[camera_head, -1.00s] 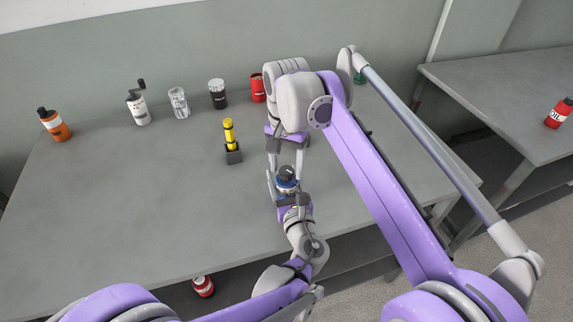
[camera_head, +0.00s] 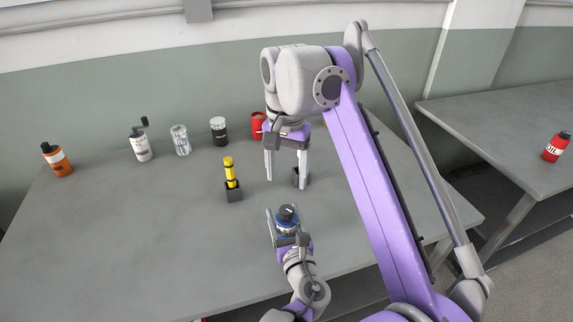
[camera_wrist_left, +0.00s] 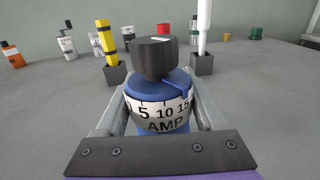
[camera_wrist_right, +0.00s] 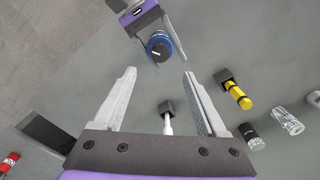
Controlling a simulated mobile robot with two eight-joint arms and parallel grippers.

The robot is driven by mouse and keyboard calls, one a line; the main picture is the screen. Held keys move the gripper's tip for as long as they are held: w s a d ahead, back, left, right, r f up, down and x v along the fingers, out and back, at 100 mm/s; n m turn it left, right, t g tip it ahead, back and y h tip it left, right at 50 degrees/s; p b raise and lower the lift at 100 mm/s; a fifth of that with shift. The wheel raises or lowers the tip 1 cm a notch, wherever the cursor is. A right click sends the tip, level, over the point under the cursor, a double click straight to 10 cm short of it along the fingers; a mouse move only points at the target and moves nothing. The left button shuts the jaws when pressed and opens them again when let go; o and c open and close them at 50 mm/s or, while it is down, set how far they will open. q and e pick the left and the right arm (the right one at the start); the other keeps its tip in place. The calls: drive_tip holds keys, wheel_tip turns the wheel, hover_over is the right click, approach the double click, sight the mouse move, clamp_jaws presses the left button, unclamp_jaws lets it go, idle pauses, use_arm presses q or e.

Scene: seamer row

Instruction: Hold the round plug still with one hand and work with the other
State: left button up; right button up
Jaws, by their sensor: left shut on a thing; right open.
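The round plug (camera_head: 287,215) is blue with a black knob on top and a white band marked 5, 10, 15 AMP, clear in the left wrist view (camera_wrist_left: 158,112). My left gripper (camera_head: 284,224) is shut around its sides and holds it upright. My right gripper (camera_head: 286,181) is open and empty, pointing down beyond the plug, apart from it. In the right wrist view, a white rod (camera_wrist_right: 168,124) in a dark block (camera_wrist_right: 167,106) shows between and beyond the open fingers. In the head view one right finger partly hides that block.
A yellow rod (camera_head: 229,170) with black bands stands in a dark block left of my right gripper. Along the back stand an orange bottle (camera_head: 57,160), a white crank-topped container (camera_head: 140,145), a clear jar (camera_head: 181,140), a black jar (camera_head: 219,131) and a red can (camera_head: 258,125). The left front tabletop is clear.

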drive_tip(key=shift+r, duration=1.05)
use_arm(q)
drive_tip(key=o, duration=1.5)
drive_tip(key=shift+s, duration=0.1)
